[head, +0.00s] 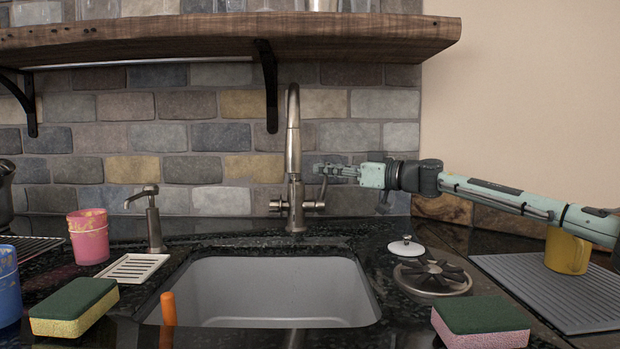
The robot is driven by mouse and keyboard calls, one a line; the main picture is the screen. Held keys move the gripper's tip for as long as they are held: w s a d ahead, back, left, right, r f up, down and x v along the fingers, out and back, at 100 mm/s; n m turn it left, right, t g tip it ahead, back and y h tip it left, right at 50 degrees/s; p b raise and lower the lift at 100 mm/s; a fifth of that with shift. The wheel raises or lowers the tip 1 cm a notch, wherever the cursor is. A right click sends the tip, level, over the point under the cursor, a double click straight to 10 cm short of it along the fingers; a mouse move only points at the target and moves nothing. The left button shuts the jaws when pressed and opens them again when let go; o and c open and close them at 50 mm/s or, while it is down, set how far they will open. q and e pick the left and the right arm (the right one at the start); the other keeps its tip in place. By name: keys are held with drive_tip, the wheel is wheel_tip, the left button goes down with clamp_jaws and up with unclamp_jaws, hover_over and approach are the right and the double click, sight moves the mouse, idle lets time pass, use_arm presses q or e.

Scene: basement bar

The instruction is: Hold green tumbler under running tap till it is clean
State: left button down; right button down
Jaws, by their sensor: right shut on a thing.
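The tap (294,150) is a tall brushed-metal one behind the sink (270,275), with a handle (314,205) on its right side. No running water shows from its spout. My right gripper (322,171) reaches in from the right, beside the tap's column. It is shut at the upright lever of the tap's right handle; the contact is small in the picture. I see no green tumbler. A pink tumbler (88,240) with yellowish smears stands left of the sink, and a blue tumbler (8,285) is cut off at the left edge. My left gripper is not in view.
Green-topped sponges lie at front left (74,306) and front right (480,322). A soap dispenser (153,222) and soap dish (133,268) are left of the sink. An orange handle (168,308) stands at its front. A yellow mug (567,251) sits on a grey mat (535,292). A shelf (200,38) overhangs.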

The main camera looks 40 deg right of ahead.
drive_tip(key=shift+s+a+f, duration=0.1)
drive_tip(key=shift+f, duration=0.05)
drive_tip(key=c, duration=1.6)
unclamp_jaws()
drive_tip(key=shift+s+r, duration=0.15)
drive_tip(key=shift+r, duration=0.05)
drive_tip(key=v, duration=1.1)
drive_tip(key=shift+s, duration=0.3)
drive_tip(key=shift+f, duration=0.15)
